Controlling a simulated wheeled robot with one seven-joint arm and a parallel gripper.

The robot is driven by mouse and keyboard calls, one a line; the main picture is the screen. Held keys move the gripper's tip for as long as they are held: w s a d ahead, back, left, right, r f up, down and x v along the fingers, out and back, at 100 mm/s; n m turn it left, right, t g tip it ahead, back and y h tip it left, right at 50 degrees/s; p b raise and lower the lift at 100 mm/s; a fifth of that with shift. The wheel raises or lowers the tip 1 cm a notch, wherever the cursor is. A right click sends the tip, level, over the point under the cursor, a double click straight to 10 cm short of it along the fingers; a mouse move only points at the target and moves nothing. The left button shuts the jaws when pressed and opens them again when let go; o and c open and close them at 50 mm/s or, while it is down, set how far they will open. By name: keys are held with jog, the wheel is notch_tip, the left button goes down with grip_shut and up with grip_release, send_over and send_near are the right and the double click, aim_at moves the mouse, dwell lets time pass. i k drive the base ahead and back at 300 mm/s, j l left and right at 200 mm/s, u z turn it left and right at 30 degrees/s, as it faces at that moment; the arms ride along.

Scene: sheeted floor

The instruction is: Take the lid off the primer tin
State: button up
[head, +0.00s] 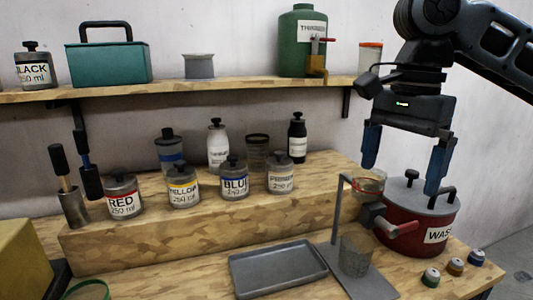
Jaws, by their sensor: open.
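The primer tin (281,181) is a small grey tin whose label is too blurred to read fully. It stands at the right end of the front row on the raised wooden step. Its lid (282,160), with a dark knob, is on it. My gripper (402,175) is open with its two blue fingers pointing down. It is to the right of the primer tin, apart from it, over the area of the red waste pot. Nothing shows between the fingers.
Blue (234,181), yellow (183,189) and red (122,198) tins stand left of it, with bottles behind. The red waste pot (405,235) and a metal stand (336,210) with a cup are at right. A grey tray (278,270) lies in front. A shelf (210,87) runs above.

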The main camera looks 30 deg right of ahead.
aim_at(279, 159)
jog(key=i, duration=1)
